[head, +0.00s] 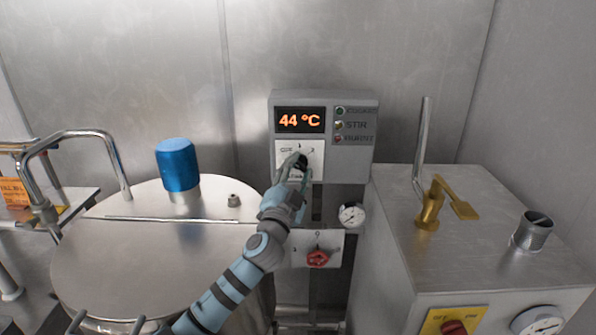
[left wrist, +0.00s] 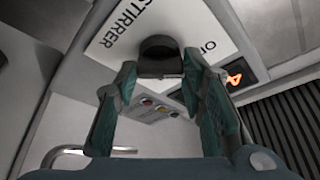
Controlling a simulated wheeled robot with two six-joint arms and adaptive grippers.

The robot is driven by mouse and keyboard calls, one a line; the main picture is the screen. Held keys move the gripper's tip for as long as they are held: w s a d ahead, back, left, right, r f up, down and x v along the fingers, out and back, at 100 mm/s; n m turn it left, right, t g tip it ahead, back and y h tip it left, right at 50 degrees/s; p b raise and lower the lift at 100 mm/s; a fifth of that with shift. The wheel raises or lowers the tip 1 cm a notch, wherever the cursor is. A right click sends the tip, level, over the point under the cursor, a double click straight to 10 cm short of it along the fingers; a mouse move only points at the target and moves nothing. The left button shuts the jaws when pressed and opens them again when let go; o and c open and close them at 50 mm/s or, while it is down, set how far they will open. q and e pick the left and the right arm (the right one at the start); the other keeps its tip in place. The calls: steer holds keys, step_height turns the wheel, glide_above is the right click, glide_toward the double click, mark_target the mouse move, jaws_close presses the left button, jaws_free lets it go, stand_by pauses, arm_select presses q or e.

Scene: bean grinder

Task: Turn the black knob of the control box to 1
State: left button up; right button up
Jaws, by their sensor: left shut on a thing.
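The grey control box (head: 361,140) is on the back wall, with a lit display (head: 300,120) reading 44 °C. Its black knob (head: 301,161) sits on a white plate (head: 312,150) below the display. My left gripper (head: 295,172) reaches up to the knob and is shut on it, partly covering it in the head view. In the left wrist view the black knob (left wrist: 160,55) is between the two fingertips of the left gripper (left wrist: 158,75), in front of the plate marked STIRRER (left wrist: 120,35). The knob's exact setting cannot be read. My right gripper is not in view.
A red knob (head: 317,258) on a white plate and a round gauge (head: 352,215) are below the box. A lidded steel vessel (head: 130,262) with a blue cylinder (head: 177,165) stands left. A steel cabinet (head: 480,240) with a brass lever (head: 432,203) stands right.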

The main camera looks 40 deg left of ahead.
arm_select(q)
steer(key=shift+r+m+p, duration=0.2)
steer(key=shift+m+p, duration=0.3)
steer(key=shift+p, duration=0.4)
steer(key=m+h+p, duration=0.1)
steer(key=m+p, duration=0.2)
steer(key=p, duration=0.1)
steer(key=shift+r+g+h, duration=0.15)
steer(key=shift+g+h, duration=0.15)
steer(key=shift+h, duration=0.1)
steer(key=shift+m+p, duration=0.5)
steer(key=shift+m, duration=0.1)
steer(key=shift+m+g+h, duration=0.3)
steer(key=shift+m+h, duration=0.1)
steer(key=shift+m, duration=0.4)
steer(key=shift+m+g, duration=0.6)
steer(key=shift+m, duration=0.7)
steer(key=o, duration=1.1)
steer(key=shift+f, duration=0.2)
steer(key=shift+o, duration=0.2)
